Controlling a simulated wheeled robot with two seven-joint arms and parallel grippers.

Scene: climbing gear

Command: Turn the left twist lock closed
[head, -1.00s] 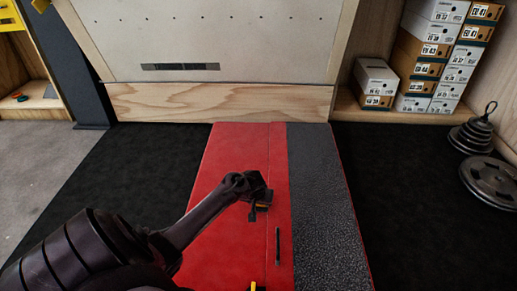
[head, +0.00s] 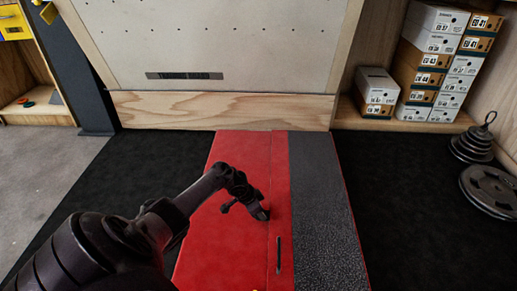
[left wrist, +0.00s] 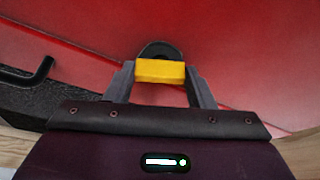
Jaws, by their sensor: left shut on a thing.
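A yellow twist lock (left wrist: 160,71) shows in the left wrist view, with a dark round base behind it on the red surface. My left gripper (left wrist: 160,84) has its two fingers on either side of the yellow lock and is shut on it. In the head view my left gripper (head: 258,211) is low over the seam of the red pad (head: 225,245); the wrist and fingers hide the lock there. My right gripper is in neither view.
A black handle (head: 279,255) lies along the seam nearer to me; a dark textured strip (head: 322,200) runs to its right. A pale wall panel (head: 225,45) stands behind. Shoe boxes (head: 420,65) and weight plates (head: 490,188) are at right. Black floor flanks the pad.

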